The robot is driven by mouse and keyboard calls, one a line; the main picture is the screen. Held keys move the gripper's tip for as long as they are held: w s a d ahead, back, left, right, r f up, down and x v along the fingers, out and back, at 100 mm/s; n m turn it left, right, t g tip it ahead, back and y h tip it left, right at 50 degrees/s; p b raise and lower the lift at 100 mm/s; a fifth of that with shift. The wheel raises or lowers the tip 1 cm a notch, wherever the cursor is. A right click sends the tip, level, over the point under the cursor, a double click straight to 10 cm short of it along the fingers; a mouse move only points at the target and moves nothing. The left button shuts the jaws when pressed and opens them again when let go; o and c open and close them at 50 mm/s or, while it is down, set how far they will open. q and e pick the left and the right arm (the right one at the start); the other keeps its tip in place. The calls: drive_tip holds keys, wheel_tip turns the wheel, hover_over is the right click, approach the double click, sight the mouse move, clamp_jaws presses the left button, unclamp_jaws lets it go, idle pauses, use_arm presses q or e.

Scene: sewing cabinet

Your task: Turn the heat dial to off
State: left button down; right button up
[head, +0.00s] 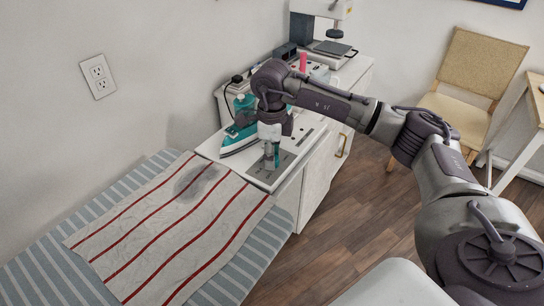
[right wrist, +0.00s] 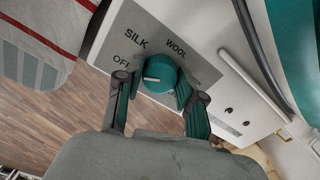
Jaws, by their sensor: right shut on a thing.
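The heat dial (right wrist: 162,70) is a teal round knob on a grey label plate (right wrist: 204,72) in the right wrist view. SILK, WOOL and part of OFF are printed around it. Its white mark points left, towards the side where OFF is printed. My right gripper (right wrist: 161,86) is shut on the dial, one teal finger on each side. In the head view the right gripper (head: 272,160) points down at the plate on the white cabinet top and hides the dial. My left gripper is not in view.
A teal iron (head: 238,138) stands just left of my right gripper. A striped ironing board (head: 45,272) with a red-striped cloth (head: 150,225) lies at the front left. A sewing machine (head: 318,18) stands at the back. A chair (head: 475,75) is at the right.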

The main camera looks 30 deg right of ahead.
drive_tip(key=shift+w+r, duration=0.1)
idle(0.4)
drive_tip(key=o, duration=1.1)
drive_tip(key=shift+o, duration=0.2)
wheel_tip(320, 180, up, 12)
